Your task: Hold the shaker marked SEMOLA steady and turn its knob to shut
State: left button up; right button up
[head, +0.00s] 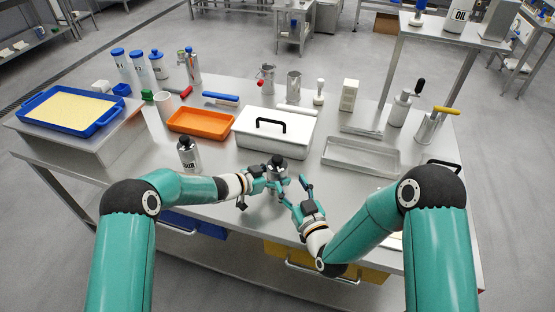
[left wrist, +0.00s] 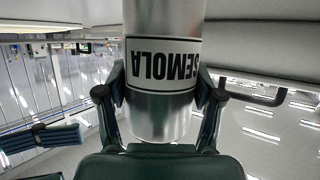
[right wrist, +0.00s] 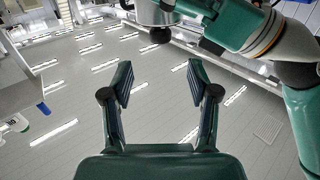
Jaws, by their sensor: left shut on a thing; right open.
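The SEMOLA shaker (head: 277,171) is a silver cylinder with a black top, near the table's front edge in the head view. In the left wrist view its white label (left wrist: 162,65) reads SEMOLA upside down. My left gripper (head: 264,184) is shut on the shaker's body, one finger on each side; it also shows in the left wrist view (left wrist: 162,100). My right gripper (head: 297,194) is open and empty, just right of the shaker and apart from it. In the right wrist view its fingers (right wrist: 158,80) stand wide apart. The shaker's knob is too small to make out clearly.
A similar shaker (head: 187,155) with a black top stands to the left. Behind are a white lidded box (head: 274,145), an orange tray (head: 201,121) and a metal tray (head: 361,157).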

aim_at(278, 163)
jog(key=x, duration=1.1)
jog(key=shift+w, duration=0.1)
jog(key=shift+c, duration=0.2)
grip_shut()
jog(key=shift+a+h, duration=0.1)
jog(key=shift+h, duration=0.3)
jog(key=shift+m+t+h, duration=0.4)
jog(key=shift+m+h, duration=1.2)
jog(key=shift+h, duration=0.6)
